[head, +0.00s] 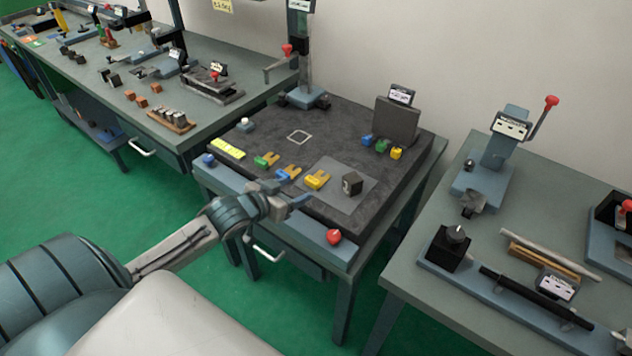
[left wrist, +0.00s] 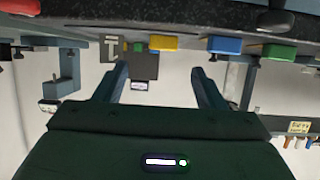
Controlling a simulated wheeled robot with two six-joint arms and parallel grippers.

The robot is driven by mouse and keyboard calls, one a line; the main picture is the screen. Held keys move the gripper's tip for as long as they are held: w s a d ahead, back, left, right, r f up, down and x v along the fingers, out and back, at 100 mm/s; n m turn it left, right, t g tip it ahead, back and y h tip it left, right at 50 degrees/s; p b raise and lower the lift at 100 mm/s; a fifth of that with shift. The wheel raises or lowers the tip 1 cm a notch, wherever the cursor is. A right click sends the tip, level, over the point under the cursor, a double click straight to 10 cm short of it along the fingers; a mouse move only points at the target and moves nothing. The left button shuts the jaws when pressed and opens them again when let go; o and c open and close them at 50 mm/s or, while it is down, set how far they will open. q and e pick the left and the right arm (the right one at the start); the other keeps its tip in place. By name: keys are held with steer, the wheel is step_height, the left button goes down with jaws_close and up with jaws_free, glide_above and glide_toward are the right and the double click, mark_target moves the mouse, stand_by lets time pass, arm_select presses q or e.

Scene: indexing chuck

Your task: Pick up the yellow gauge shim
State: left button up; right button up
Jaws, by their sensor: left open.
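The yellow gauge shim (head: 317,180) is a small forked piece lying on the dark bench top, by the left edge of a grey pad (head: 342,198). A yellow piece that looks like it shows at the top of the left wrist view (left wrist: 163,42). A blue shim (head: 288,173) and a green shim (head: 266,160) lie in a row to its left, both with yellowish parts. My left gripper (head: 287,196) is open and empty, in front of the yellow and blue shims and apart from them. Its two fingers (left wrist: 160,85) are spread in the wrist view. My right gripper is not in view.
A dark block (head: 352,184) sits on the grey pad, right of the yellow shim. A red knob (head: 334,237) is on the bench's front edge. A yellow strip (head: 228,148) lies left. A grey upright plate (head: 396,122) and small coloured pieces (head: 382,146) stand at the back right.

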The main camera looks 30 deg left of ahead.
mark_target(313, 179)
arm_select(q)
steer(key=x, duration=0.3)
steer(key=shift+w+f, duration=0.1)
steer(key=shift+w, duration=0.1)
steer(key=shift+w+p, duration=0.3)
steer(key=shift+w, duration=0.15)
steer(key=p+x, duration=0.1)
steer(key=x, duration=0.3)
steer(key=shift+w+a, duration=0.1)
steer(key=shift+w, duration=0.3)
steer(key=shift+s, duration=0.15)
steer(key=c, duration=1.1)
